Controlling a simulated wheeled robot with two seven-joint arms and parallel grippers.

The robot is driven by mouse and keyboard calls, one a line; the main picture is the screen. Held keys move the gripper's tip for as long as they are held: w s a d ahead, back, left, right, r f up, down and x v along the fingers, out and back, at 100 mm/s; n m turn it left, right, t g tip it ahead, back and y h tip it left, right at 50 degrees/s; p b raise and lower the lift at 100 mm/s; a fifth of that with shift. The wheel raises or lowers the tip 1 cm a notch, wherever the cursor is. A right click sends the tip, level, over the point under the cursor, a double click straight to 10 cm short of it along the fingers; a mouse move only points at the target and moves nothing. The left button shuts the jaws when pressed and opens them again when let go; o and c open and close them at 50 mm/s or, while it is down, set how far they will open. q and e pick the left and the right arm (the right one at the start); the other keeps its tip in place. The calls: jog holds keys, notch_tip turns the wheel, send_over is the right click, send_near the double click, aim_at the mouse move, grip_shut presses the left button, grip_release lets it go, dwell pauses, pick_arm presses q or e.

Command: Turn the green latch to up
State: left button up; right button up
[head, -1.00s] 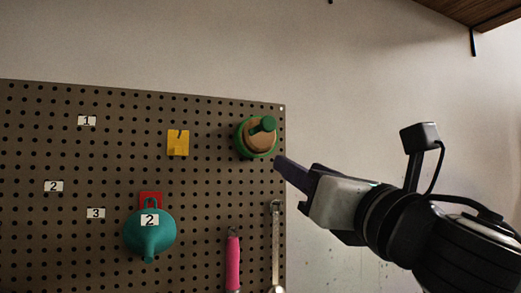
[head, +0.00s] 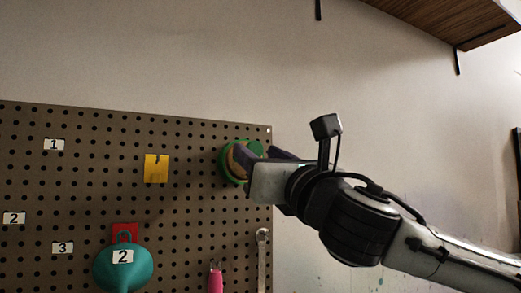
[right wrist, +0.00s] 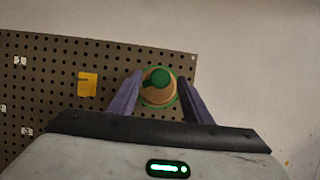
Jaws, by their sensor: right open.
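The green latch (head: 228,163) is a round piece with a green rim and a tan face, at the upper right of the pegboard (head: 90,190). In the right wrist view its green knob (right wrist: 160,77) sits on the tan disc, with a green arm pointing to the left and slightly down. My right gripper (head: 262,157) is in front of the latch in the head view and hides its right part. In the right wrist view the open purple fingers (right wrist: 160,100) stand on either side of the latch. I cannot tell whether they touch it. My left gripper is not in view.
A yellow slotted holder (head: 156,168) is left of the latch. A teal funnel (head: 122,272) hangs from a red holder lower left. A pink-handled tool (head: 216,280) and a metal tool (head: 262,255) hang below. A wooden shelf (head: 430,20) is at the upper right.

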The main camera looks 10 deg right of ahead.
jog(key=shift+w, duration=0.1)
jog(key=c, duration=1.1)
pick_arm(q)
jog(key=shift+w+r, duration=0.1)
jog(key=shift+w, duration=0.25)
pick_arm(e)
jog(key=shift+o, duration=0.2)
